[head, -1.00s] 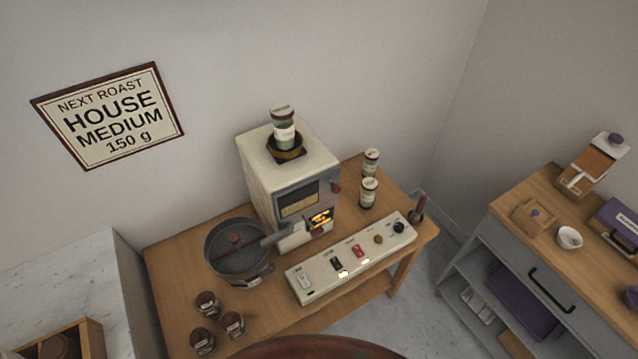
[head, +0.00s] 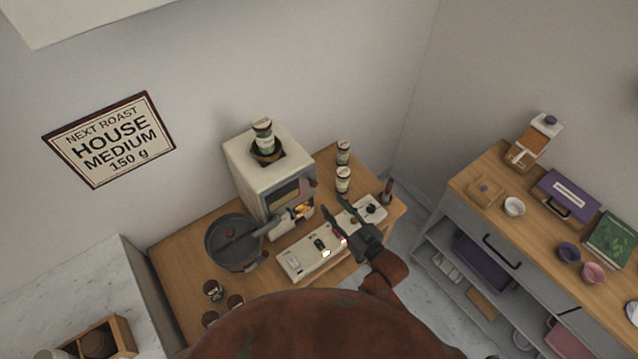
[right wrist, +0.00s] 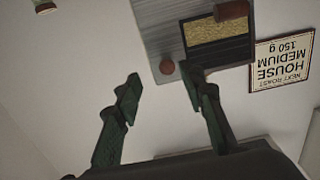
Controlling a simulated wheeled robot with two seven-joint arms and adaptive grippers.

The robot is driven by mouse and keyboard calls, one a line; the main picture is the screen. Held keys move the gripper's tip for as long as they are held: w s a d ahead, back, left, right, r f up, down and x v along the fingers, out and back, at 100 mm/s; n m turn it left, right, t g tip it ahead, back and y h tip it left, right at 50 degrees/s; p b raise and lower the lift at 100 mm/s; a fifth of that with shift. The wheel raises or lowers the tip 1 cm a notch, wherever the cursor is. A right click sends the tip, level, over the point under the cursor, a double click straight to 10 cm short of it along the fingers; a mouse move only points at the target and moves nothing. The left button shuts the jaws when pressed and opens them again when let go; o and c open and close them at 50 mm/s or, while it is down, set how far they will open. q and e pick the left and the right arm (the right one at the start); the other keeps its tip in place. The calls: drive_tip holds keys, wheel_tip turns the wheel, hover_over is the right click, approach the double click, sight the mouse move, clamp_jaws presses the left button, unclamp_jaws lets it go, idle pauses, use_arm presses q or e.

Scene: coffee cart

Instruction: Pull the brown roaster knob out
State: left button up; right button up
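The brown roaster knob (head: 313,182) is a small round knob at the upper right of the front of the pale roaster (head: 250,165). In the right wrist view, which is upside down, the knob (right wrist: 167,66) shows beyond the fingertips, nearer the right-hand finger. My right gripper (head: 335,217) is open and empty, in front of the roaster and over the control panel. Its two dark green fingers also show apart in the right wrist view (right wrist: 159,75). A gap to the knob seems to remain. My left gripper is not in view.
The control panel (head: 295,264) lies under the right gripper. A dark cooling pan (head: 235,262) stands left of it. Two canisters (head: 343,180) stand right of the roaster. A brown handle (right wrist: 232,10) is on the roaster front. A second cart (head: 480,200) stands at the right.

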sight(316, 185)
drive_tip(key=shift+y, duration=0.3)
drive_tip(key=x, duration=0.2)
drive_tip(key=r+x, duration=0.1)
drive_tip(key=x, duration=0.2)
drive_tip(key=r+p+x, duration=0.1)
drive_tip(key=x, duration=0.2)
drive_tip(key=shift+s+a, duration=0.1)
drive_tip(key=shift+a, duration=0.2)
drive_tip(key=shift+f, duration=0.1)
clamp_jaws()
